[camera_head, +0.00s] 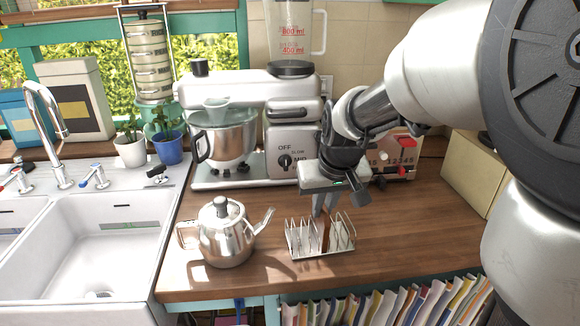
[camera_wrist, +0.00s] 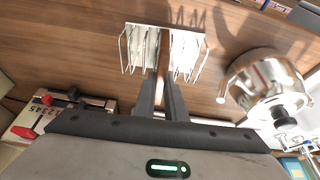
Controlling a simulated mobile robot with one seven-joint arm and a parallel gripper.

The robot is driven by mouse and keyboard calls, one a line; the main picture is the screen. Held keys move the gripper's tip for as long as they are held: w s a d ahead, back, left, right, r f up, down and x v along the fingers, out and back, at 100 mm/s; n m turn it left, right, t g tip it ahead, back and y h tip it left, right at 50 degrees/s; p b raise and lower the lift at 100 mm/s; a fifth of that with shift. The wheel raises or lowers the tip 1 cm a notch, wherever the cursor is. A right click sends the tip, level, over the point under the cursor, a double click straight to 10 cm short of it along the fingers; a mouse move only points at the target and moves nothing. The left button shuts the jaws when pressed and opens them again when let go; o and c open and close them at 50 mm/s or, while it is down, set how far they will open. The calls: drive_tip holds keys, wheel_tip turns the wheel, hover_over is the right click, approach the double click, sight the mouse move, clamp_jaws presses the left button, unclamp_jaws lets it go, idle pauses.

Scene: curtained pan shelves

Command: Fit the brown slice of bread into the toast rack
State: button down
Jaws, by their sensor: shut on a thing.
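The metal toast rack (camera_head: 292,243) stands on the wooden counter, right of the teapot. It also shows at the top of the wrist view (camera_wrist: 137,26). The brown slice of bread (camera_head: 326,236) is seen edge-on as a thin upright strip among the rack's wires, near its middle. In the wrist view the slice (camera_wrist: 164,57) shows between the two groups of wires. My gripper (camera_head: 323,212) points down over the rack, shut on the slice's upper part. I cannot tell whether the slice touches the rack's base.
A steel teapot (camera_head: 226,240) stands close left of the rack, its spout toward it. A stand mixer (camera_head: 265,125) and a toaster (camera_head: 396,157) stand behind. A sink (camera_head: 95,255) is at left. The counter's front edge is just before the rack.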

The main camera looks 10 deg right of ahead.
drive_tip(key=c, duration=1.7)
unclamp_jaws()
drive_tip(key=shift+r, duration=0.1)
drive_tip(key=p+v, duration=0.2)
drive_tip(key=v, duration=1.5)
drive_tip(key=shift+s+r+p, duration=0.1)
drive_tip(key=shift+r+p, duration=0.05)
drive_tip(key=shift+p, duration=0.15)
drive_tip(key=shift+m+t, duration=0.3)
drive_tip(key=shift+t, duration=0.2)
drive_tip(key=s+r+p, duration=0.1)
drive_tip(key=s+p, duration=0.2)
drive_tip(key=s, duration=0.1)
drive_tip(key=s+p, duration=0.3)
drive_tip(key=s, duration=0.1)
drive_tip(key=s+r+p, duration=0.1)
drive_tip(key=s+p, duration=0.3)
drive_tip(key=s, duration=0.1)
drive_tip(key=shift+s+a+r, duration=0.1)
drive_tip(key=shift+a+r, duration=0.05)
drive_tip(key=shift+r, duration=0.25)
